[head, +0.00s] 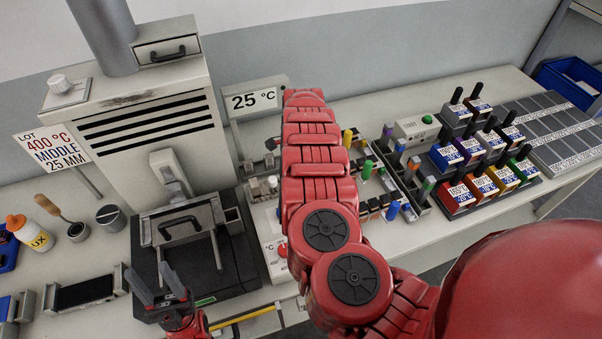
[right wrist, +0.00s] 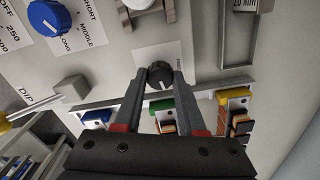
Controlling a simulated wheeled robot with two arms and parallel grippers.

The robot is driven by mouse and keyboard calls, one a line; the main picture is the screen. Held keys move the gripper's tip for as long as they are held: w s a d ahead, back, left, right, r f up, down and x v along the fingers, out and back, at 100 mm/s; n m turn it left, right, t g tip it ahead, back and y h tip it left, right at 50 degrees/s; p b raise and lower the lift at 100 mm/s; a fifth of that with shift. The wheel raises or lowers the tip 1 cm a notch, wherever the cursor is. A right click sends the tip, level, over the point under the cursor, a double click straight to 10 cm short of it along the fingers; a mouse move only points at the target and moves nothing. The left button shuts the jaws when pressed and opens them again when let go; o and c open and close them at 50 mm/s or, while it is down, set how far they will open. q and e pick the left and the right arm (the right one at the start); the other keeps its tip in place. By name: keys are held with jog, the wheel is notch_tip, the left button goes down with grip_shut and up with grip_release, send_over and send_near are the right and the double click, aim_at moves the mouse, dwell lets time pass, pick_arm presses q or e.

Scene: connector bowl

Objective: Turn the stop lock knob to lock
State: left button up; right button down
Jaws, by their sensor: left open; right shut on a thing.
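In the right wrist view a small black knob (right wrist: 159,77) with a white pointer mark sits on a pale panel, on a white label plate (right wrist: 166,55) whose print I cannot read. My right gripper (right wrist: 160,78) has one finger on each side of the knob and is shut on it. In the head view my red right arm crosses the middle of the table and hides the knob and the right gripper. My left gripper (head: 152,274) is open and empty, in front of the black base of the grey machine.
A blue dial (right wrist: 49,17) and a grey block-ended lever (right wrist: 72,88) are near the knob. Coloured connector parts (right wrist: 174,106) lie close under the right fingers. Labelled coloured bins (head: 482,180) stand on the right, and a grey furnace (head: 150,130) on the left.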

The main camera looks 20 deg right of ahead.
jog(key=shift+m+b, duration=0.35)
jog(key=shift+m, duration=0.65)
jog(key=c, duration=0.5)
grip_release()
jog(key=shift+r, duration=0.1)
notch_tip(320, 180, up, 17)
jog(key=p, duration=1.1)
